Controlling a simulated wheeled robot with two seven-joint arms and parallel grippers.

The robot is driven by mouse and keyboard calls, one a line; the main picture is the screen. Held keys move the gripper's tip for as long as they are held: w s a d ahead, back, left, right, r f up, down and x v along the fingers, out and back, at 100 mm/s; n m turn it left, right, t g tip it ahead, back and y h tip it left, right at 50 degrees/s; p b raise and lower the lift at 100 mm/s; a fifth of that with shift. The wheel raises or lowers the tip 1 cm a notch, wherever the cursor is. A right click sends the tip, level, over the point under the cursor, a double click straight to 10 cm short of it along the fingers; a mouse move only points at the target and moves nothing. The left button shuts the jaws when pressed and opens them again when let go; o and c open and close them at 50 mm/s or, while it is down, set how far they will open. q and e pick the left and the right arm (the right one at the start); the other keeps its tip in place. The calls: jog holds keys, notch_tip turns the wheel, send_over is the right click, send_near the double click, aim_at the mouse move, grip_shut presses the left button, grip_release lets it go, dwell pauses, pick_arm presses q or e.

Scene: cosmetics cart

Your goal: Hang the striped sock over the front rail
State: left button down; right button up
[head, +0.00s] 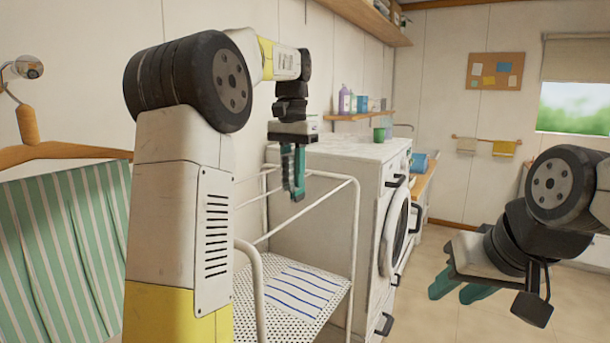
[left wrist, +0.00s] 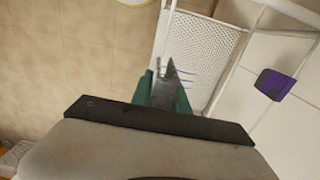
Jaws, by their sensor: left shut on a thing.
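My left gripper (head: 293,174) points down above the white wire cart (head: 357,230), near its upper rails. Its green fingers are shut on a thin grey piece (left wrist: 165,90), which shows between them in the left wrist view. I cannot make out stripes on it or tell if it is the sock. A white cloth-like patch with blue stripes (head: 302,286) lies flat on the cart's perforated shelf, below the gripper. Part of its stripes shows behind the fingers in the left wrist view. My right gripper (head: 460,289) is open and empty at the lower right, away from the cart.
A white washing machine (head: 330,215) stands right behind the cart. A purple object (left wrist: 273,85) shows beside the cart frame in the left wrist view. The floor at right is clear.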

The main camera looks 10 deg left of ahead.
pick_arm(q)
notch_tip(320, 180, down, 15)
dwell(2.1)
dwell(0.3)
jog(key=c, duration=1.2)
grip_release()
